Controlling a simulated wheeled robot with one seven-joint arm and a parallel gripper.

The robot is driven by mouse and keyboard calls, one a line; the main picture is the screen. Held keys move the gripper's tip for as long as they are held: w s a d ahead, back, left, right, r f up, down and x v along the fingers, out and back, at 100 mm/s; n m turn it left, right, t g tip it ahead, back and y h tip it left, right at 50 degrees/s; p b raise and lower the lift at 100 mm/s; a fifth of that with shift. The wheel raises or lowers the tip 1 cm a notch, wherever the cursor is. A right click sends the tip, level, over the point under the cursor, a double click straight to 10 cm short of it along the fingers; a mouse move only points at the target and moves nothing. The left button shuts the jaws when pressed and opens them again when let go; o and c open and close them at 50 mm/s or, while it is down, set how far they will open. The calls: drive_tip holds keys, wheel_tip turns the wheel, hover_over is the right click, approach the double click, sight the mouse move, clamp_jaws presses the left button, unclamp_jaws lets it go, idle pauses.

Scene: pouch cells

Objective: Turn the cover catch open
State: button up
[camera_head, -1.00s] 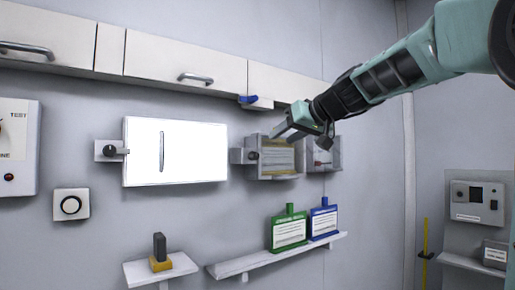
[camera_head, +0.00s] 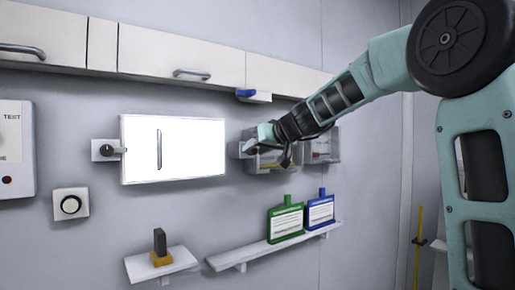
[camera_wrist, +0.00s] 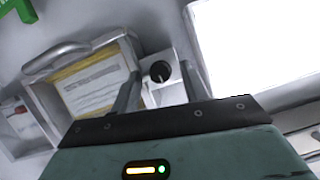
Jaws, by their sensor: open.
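In the wrist view, a catch with a round black knob (camera_wrist: 160,71) sits on a pale plate beside a covered box (camera_wrist: 42,66). The box has a grey handle and a yellow-edged printed sheet inside. My gripper (camera_wrist: 160,82) is open, with one finger to each side of the knob in the picture. I cannot tell whether either finger touches it. In the head view, my gripper (camera_head: 250,143) is at the left end of the covered box (camera_head: 275,163) and hides most of the catch there.
A bright white panel (camera_head: 190,150) with a handle is left of the gripper, with another dark knob catch (camera_head: 105,150) at its left edge. Cabinets (camera_head: 180,55) with a blue-topped bracket (camera_head: 250,95) are above.

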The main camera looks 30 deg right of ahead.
clamp_jaws()
